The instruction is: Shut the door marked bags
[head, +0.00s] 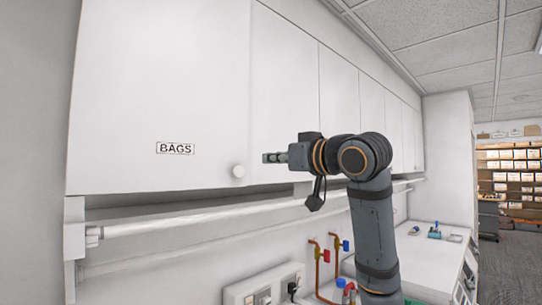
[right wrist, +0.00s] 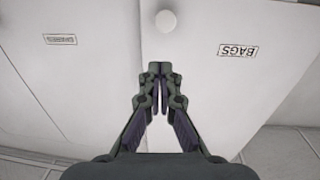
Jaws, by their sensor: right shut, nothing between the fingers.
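The door marked bags (head: 160,90) is a white wall-cabinet door with a black-framed label and a round white knob (head: 238,171) at its lower right corner. It stands flush or nearly flush with the neighbouring doors; I cannot tell if a small gap remains. My right gripper (head: 270,157) is shut and empty, just right of the knob in the head view. In the right wrist view the closed fingertips (right wrist: 159,70) point toward the knob (right wrist: 166,20), apart from it, near the seam beside the bags door (right wrist: 215,85). My left gripper is not in view.
A row of white cabinet doors (head: 285,90) runs back to the right. A white rail (head: 180,222) runs below the cabinets. Red and blue taps (head: 326,257) and sockets (head: 262,293) sit under my right arm. A counter (head: 430,265) lies further right.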

